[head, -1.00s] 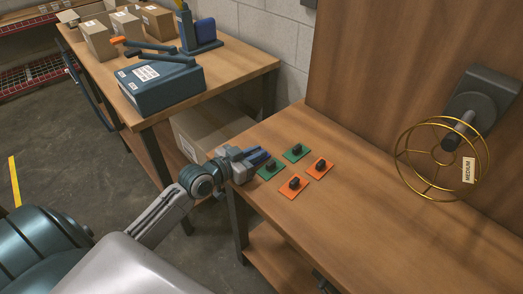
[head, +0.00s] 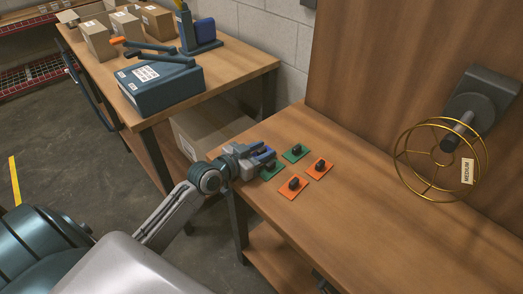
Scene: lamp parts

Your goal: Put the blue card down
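My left gripper (head: 262,156) is low over the near left corner of the right-hand table, beside the cards. Blue shows at its fingertips; I cannot tell whether this is the blue card or the fingers themselves. No separate blue card shows lying on the table. A green card (head: 271,172) lies partly hidden by the gripper. Another green card (head: 295,153) lies just beyond it. Two orange cards, one nearer (head: 292,188) and one farther right (head: 319,167), lie flat. Each of these cards has a black knob. My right gripper is not clearly in view.
A gold wire ring frame (head: 440,190) with a MEDIUM tag hangs from a grey wall mount at the right. The tabletop (head: 380,235) right of the cards is clear. Another table (head: 240,75) at the back left holds a blue box (head: 160,88) and cartons.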

